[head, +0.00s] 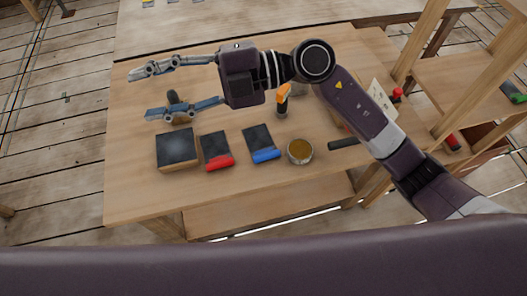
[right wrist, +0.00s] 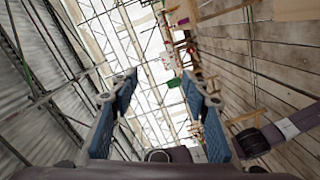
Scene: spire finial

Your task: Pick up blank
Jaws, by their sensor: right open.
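My right gripper (head: 139,94) reaches in from the right over the left part of the wooden table, its two blue-grey fingers spread apart and pointing left. In the right wrist view its fingers (right wrist: 165,88) are also apart, with nothing held between them. My left gripper is in neither view.
Along the table's (head: 140,195) front are a dark-topped block (head: 177,146), a red-edged pad (head: 215,147), a blue-edged pad (head: 260,142) and a tin of amber contents (head: 300,151). An orange-handled tool (head: 283,98) stands behind them. A dark cylinder (head: 343,143) lies right. The left front is clear.

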